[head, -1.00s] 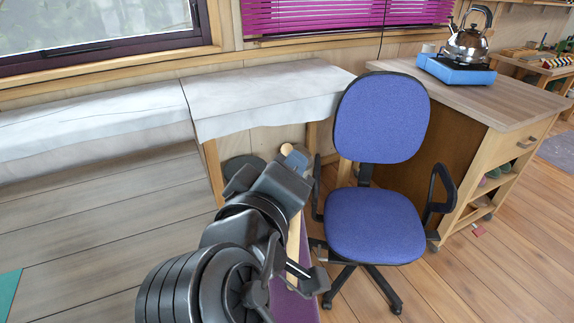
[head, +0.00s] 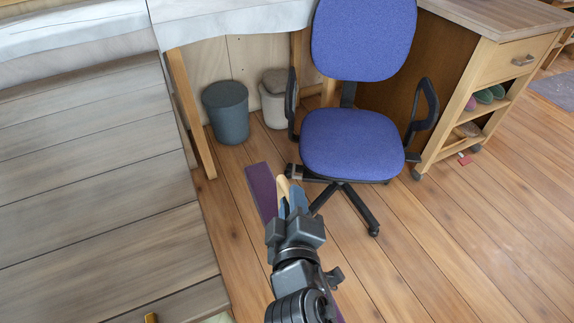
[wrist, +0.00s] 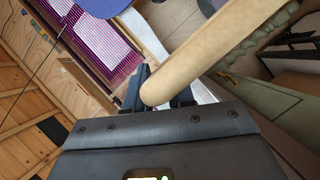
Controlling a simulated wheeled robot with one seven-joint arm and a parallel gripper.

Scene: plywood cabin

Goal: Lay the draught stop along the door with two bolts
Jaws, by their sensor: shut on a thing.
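A long, tan, rounded roll (wrist: 205,55), which looks like the draught stop, runs from between my gripper's fingers toward the upper right in the wrist view. My gripper (wrist: 160,92) is shut on it near one end. In the head view my gripper (head: 291,212) is low over the floor, in front of the chair, with a small tan end (head: 283,188) showing at its tip. Most of the roll is hidden there by my arm. The door with two bolts is not recognizable in these views.
A blue swivel chair (head: 350,145) stands just beyond my gripper, its legs close by. A purple strip (head: 262,192) lies on the plank floor. Two bins, grey (head: 227,112) and pale (head: 275,98), stand under the cloth-covered bench (head: 230,22).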

